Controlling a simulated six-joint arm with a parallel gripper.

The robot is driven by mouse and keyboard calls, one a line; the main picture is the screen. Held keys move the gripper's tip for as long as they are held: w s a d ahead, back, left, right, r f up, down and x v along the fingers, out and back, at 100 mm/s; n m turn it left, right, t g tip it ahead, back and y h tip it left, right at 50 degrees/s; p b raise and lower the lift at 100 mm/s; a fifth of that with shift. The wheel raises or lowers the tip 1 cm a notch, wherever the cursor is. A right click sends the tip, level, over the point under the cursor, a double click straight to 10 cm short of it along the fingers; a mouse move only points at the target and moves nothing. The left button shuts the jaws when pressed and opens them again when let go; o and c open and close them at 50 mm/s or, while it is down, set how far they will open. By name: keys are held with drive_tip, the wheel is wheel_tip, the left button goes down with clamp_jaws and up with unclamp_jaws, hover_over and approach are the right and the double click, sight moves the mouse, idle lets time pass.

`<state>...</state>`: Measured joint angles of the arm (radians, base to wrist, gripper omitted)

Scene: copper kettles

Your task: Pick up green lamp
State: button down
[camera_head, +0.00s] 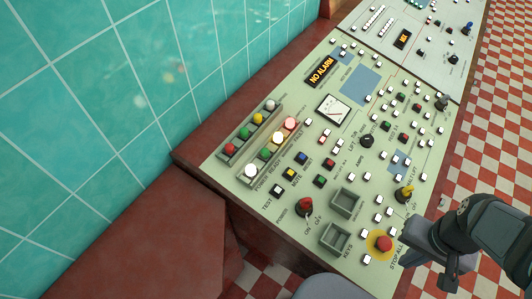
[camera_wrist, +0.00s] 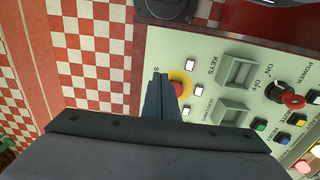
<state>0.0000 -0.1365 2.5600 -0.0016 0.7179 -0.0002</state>
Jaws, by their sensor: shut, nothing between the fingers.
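Two green lamps stand in the lamp rack at the panel's upper left in the head view. One green lamp (camera_head: 245,132) is in the back row between a red and a yellow lamp. The other green lamp (camera_head: 264,154) is in the front row between a white and a yellow lamp. I cannot make out either in the wrist view. My gripper (camera_wrist: 160,78) is shut and empty over the panel's near right corner, beside the red stop button (camera_wrist: 177,89). In the head view my gripper (camera_head: 428,238) is far right of the lamps, and its fingertips are hard to make out.
The pale green control panel (camera_head: 330,160) carries many small buttons. A red power knob (camera_head: 305,206), two empty square recesses (camera_head: 346,203) and the red stop button (camera_head: 383,243) lie between my gripper and the lamps. A teal tiled wall (camera_head: 130,80) rises behind the rack.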

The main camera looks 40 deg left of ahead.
drive_tip(key=c, duration=1.5)
unclamp_jaws()
drive_tip(key=w+a+r+n+p, duration=0.1)
drive_tip(key=w+a+r+n, duration=0.35)
drive_tip(key=w+a, duration=0.35)
wheel_tip(320, 180, up, 4)
drive_tip(key=n+p, duration=0.3)
drive_tip(key=n, duration=1.4)
hover_over(264, 151)
drive_tip(key=shift+w+a+m, duration=0.15)
drive_tip(key=shift+a+m, duration=0.05)
drive_tip(key=shift+m, duration=0.05)
drive_tip(key=shift+d+f+p, duration=0.2)
drive_tip(key=shift+f+p, duration=1.3)
drive_tip(key=shift+f, duration=2.15)
